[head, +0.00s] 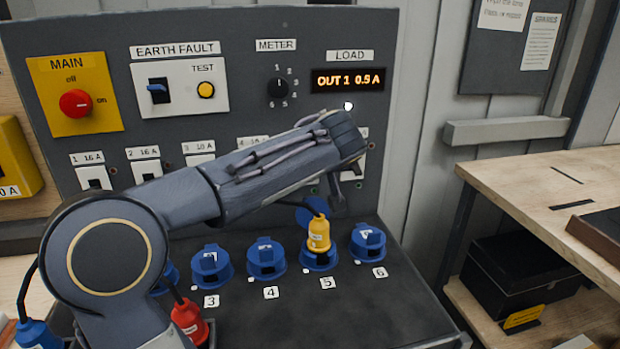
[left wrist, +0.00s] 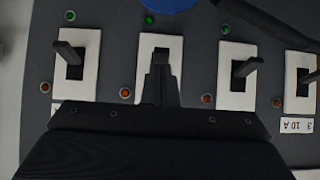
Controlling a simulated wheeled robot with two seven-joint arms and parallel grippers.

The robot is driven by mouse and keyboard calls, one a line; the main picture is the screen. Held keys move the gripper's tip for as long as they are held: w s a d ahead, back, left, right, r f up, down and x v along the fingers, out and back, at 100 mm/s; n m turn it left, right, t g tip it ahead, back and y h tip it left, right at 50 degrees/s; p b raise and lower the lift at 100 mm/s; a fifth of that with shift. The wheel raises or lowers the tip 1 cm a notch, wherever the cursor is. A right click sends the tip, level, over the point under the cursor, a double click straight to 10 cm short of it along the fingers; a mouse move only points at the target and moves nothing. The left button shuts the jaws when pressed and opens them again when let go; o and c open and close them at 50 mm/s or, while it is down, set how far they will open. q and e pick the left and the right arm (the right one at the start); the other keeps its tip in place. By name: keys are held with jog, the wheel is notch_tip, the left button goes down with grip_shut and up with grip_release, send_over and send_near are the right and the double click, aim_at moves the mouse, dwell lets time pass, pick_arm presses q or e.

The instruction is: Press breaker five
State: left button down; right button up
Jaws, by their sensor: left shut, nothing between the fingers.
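Breaker five, the white-framed switch (left wrist: 175,62), shows in the left wrist view, where the panel appears upside down; I place it by counting from the "3 10 A" label. In the head view my arm hides it. My left gripper (head: 337,190) is shut and empty, close in front of the breaker row. In the left wrist view its fingertips (left wrist: 161,62) overlap breaker five's lever and hide most of it; I cannot tell whether they touch. Breaker four (left wrist: 238,68) and breaker six (left wrist: 75,60) stand on either side. My right gripper is not in view.
A yellow plug (head: 319,236) stands in socket 5, below my gripper. Blue sockets 4 (head: 266,262) and 6 (head: 369,243) flank it with lids. The display (head: 348,79) reads "OUT 1 0.5 A". A wooden bench (head: 530,165) stands right.

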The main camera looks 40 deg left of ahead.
pick_arm(q)
jog(key=shift+r, duration=0.4)
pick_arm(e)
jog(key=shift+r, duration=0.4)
pick_arm(q)
jog(key=shift+r+p, duration=0.45)
jog(key=shift+r, duration=0.25)
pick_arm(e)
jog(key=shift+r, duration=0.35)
